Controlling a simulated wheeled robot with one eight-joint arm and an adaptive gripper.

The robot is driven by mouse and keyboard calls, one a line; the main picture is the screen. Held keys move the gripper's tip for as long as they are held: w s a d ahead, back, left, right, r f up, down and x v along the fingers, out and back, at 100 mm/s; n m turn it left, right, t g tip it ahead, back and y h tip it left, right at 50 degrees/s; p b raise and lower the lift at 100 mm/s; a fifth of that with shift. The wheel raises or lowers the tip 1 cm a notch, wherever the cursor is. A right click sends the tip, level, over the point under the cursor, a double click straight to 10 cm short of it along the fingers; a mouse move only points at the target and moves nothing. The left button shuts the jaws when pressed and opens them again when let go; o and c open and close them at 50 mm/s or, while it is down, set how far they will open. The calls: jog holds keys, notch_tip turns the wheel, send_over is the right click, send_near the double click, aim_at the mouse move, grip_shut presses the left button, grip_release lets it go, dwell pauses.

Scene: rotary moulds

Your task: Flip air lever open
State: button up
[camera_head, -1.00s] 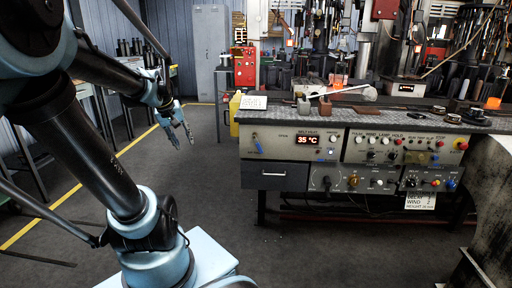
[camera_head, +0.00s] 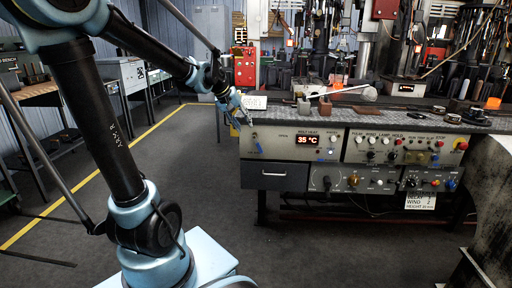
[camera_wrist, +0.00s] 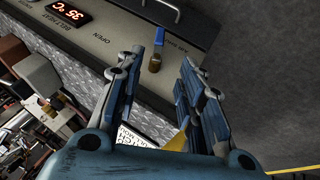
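The air lever (camera_head: 258,147) is a small blue handle at the left end of the grey control panel (camera_head: 275,150). It points down, with the printed word OPEN to its right. In the wrist view the blue handle (camera_wrist: 160,38) sits on a brass-coloured base (camera_wrist: 155,63), beside small lettering. My gripper (camera_head: 244,117) is just up and left of the lever in the head view. In the wrist view my gripper (camera_wrist: 162,60) is open, and the lever's base shows between its two fingers. No contact with the lever is visible, and the remaining distance is hard to judge.
A red "35 °C" display (camera_head: 307,140) and several knobs are further right on the panel. A drawer (camera_head: 277,176) with a handle is below. The floor left of the bench is clear.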

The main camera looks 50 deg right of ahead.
aim_at(257, 145)
jog(key=x, duration=1.5)
jog(key=shift+s+d+f, duration=0.1)
jog(key=shift+s+f, duration=0.05)
jog(key=shift+f, duration=0.1)
grip_shut()
